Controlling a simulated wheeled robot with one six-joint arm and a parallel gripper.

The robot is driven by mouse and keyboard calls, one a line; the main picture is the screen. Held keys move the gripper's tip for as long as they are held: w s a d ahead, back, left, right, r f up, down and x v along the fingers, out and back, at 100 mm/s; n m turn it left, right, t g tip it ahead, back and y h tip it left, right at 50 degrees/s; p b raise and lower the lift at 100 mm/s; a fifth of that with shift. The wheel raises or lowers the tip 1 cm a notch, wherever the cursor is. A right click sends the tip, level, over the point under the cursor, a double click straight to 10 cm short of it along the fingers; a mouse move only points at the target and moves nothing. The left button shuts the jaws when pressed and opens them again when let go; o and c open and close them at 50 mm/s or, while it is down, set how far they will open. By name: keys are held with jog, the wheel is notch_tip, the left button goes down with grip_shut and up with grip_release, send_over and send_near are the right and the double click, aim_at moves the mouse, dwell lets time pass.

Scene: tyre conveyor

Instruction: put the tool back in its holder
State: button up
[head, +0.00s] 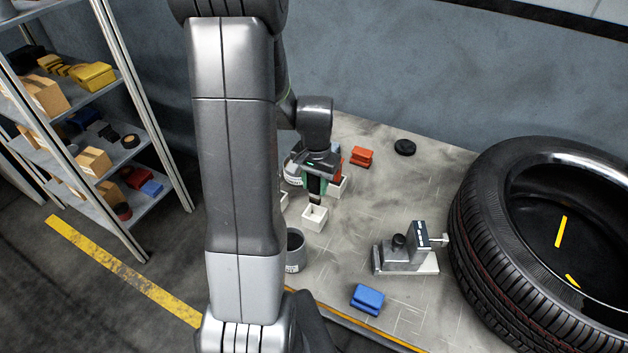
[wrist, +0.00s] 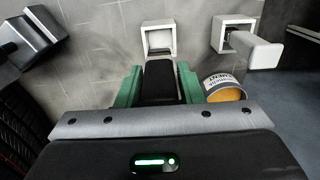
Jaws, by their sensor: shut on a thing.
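My gripper (head: 314,187) hangs over the grey table, pointing down. In the wrist view its green fingers (wrist: 160,85) are shut on a black tool (wrist: 160,78). A white square holder (head: 314,219) stands just below and in front of the gripper in the head view. In the wrist view this open holder (wrist: 158,26) shows just beyond the end of the tool. The tool's lower end is hard to see, so I cannot tell whether it touches the holder.
Another white holder (wrist: 219,46) with a pale piece in it stands to the right in the wrist view. A grey cup (head: 294,264) stands near the table edge. A grey metal device (head: 398,257), a blue block (head: 367,299), a red block (head: 361,156) and a large tyre (head: 490,235) are further right.

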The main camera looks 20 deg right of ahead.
aim_at(315, 196)
jog(key=shift+f+b, duration=2.85)
jog(key=shift+f, duration=1.05)
jog(key=o, duration=1.2)
jog(key=shift+c, duration=0.2)
jog(key=shift+r, duration=0.1)
notch_tip(315, 196, up, 14)
jog(key=shift+f, duration=0.15)
